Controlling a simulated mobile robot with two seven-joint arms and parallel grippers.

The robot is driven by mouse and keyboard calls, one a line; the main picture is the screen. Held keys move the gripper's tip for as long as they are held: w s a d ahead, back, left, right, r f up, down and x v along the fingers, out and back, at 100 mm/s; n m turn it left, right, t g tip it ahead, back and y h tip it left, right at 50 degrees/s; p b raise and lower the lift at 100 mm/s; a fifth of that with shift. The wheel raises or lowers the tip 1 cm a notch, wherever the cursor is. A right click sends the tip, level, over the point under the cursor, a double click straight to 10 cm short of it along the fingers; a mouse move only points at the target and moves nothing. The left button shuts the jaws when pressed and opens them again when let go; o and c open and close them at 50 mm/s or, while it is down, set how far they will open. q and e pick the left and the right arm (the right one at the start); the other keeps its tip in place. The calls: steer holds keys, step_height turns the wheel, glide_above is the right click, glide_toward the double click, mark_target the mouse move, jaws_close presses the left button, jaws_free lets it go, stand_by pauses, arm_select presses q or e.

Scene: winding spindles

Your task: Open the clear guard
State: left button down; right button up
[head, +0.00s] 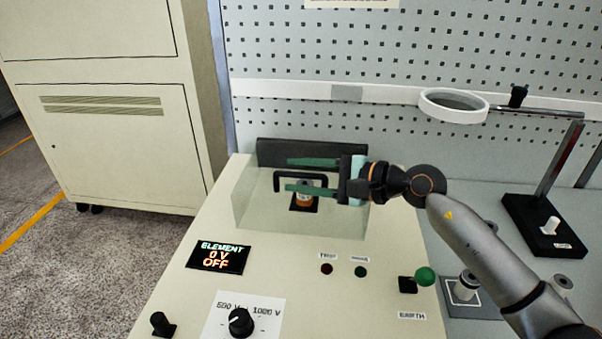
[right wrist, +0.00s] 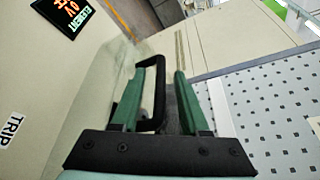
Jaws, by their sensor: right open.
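The clear guard (head: 345,222) is a see-through box on the cream bench unit, and it looks shut. Its black handle (head: 279,178) is a bracket shape; it also shows in the right wrist view (right wrist: 161,90). My right gripper (head: 289,174) is open, its two green fingers pointing left over the guard. In the right wrist view its fingers (right wrist: 160,76) lie on either side of the handle, not closed on it. Contact cannot be told. A small orange and white spindle (head: 304,199) shows through the guard. My left gripper is out of view.
A display (head: 218,257) reads "ELEMENT 0 V OFF". A knob (head: 241,322), a green button (head: 425,276) and a black switch (head: 162,324) sit on the panel. A ring magnifier (head: 454,105) on a stand is at the right. A pegboard stands behind.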

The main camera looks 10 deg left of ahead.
steer(key=shift+c, duration=0.2)
jaws_close()
stand_by(1.1)
